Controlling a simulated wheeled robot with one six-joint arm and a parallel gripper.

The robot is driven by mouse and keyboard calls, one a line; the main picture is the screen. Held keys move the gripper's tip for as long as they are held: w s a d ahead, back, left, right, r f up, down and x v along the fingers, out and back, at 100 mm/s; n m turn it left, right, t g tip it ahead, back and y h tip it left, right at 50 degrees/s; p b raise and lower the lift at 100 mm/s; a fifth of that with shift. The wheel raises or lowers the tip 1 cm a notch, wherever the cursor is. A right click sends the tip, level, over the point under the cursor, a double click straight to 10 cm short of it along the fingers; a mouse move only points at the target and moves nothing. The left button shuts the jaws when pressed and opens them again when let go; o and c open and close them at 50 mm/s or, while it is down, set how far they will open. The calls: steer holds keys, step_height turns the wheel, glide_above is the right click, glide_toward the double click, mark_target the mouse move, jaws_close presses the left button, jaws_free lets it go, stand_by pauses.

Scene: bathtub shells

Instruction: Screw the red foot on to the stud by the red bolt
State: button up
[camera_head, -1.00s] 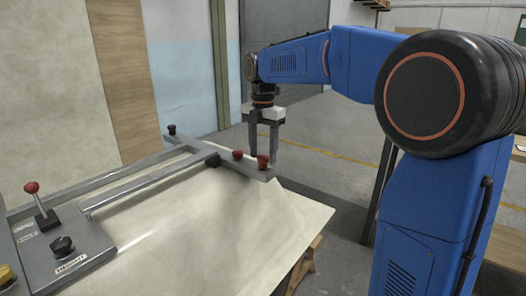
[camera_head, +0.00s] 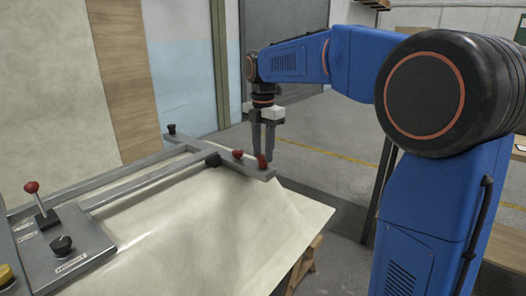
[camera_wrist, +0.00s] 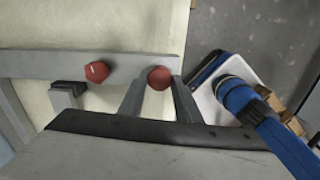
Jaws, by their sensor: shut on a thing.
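The red foot (camera_head: 262,161) sits at the end of the grey bar (camera_head: 225,165), where the stud beneath it is hidden. My gripper (camera_head: 264,150) points down from above and is shut on the foot. The wrist view shows the foot (camera_wrist: 160,78) between my two fingertips (camera_wrist: 157,82). The red bolt (camera_head: 238,154) is on the same bar, just left of the foot. It also shows in the wrist view (camera_wrist: 97,71), apart from my fingers and with a small pale mark on top. How far the foot is down on the stud cannot be told.
The bar belongs to a grey frame on a pale shell (camera_head: 240,220). A black knob (camera_head: 171,129) is at the frame's far corner. A control box with a red-topped lever (camera_head: 32,188) and a black dial (camera_head: 61,245) is at left. Open floor lies beyond the bar.

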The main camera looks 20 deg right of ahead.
steer(key=m, duration=0.5)
steer(key=shift+m, duration=0.4)
steer(key=m, duration=0.6)
steer(key=o, duration=1.2)
steer(key=shift+c, duration=0.6)
steer(key=n, duration=0.5)
steer(key=shift+n, duration=0.3)
steer(key=n, duration=0.3)
steer(key=shift+n, duration=0.4)
steer(key=n, duration=0.3)
